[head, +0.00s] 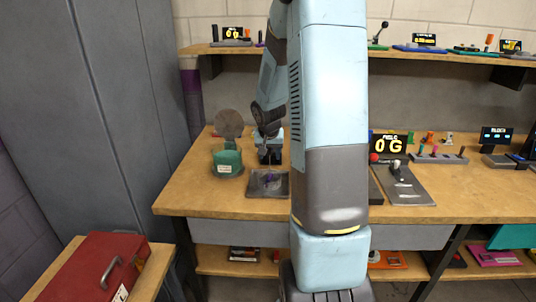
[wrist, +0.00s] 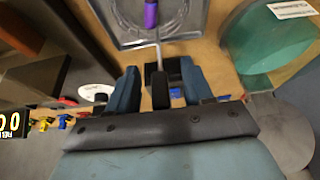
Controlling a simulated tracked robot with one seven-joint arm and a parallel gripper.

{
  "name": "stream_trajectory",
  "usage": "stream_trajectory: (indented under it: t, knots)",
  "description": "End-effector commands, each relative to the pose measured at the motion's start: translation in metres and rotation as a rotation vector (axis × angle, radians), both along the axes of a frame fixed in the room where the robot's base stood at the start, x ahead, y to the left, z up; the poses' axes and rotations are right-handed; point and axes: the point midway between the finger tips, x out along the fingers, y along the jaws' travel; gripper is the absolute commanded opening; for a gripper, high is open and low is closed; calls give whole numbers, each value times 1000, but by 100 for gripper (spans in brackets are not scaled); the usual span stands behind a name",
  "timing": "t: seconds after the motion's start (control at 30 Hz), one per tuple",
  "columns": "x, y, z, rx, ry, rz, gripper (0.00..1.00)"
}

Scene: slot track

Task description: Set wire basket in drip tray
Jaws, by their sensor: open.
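A shallow grey square tray (wrist: 190,36), which looks like the drip tray, lies at the top of the wrist view and on the bench in the head view (head: 254,189). A purple grip (wrist: 151,14) with a thin metal rod shows over it. This may be the wire basket's handle, but the mesh is not clear; a purple bit also shows there in the head view (head: 269,180). My gripper (wrist: 158,70) is open, its two blue fingers apart, with a dark block between or below them. The rod's end comes near the fingers; I cannot tell whether they touch.
A green labelled pot (head: 228,163) stands left of the tray, with a round grey disc (head: 228,124) behind it. A scale-like display (head: 389,145) and a grey board (head: 405,187) lie to the right. My arm hides the bench's middle. A shelf (head: 446,57) runs above.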

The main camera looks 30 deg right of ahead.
Motion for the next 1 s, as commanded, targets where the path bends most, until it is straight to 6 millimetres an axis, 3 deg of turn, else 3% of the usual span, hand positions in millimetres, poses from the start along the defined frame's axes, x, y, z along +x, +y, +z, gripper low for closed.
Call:
stream_trajectory:
  t: [0.23, 0.7, 1.0]
  knots:
    - [-8, 4, 24, -1, -3, -3, 51]
    - [-31, 22, 96, -1, -4, -1, 51]
    - [-40, 28, 123, 0, -1, -1, 51]
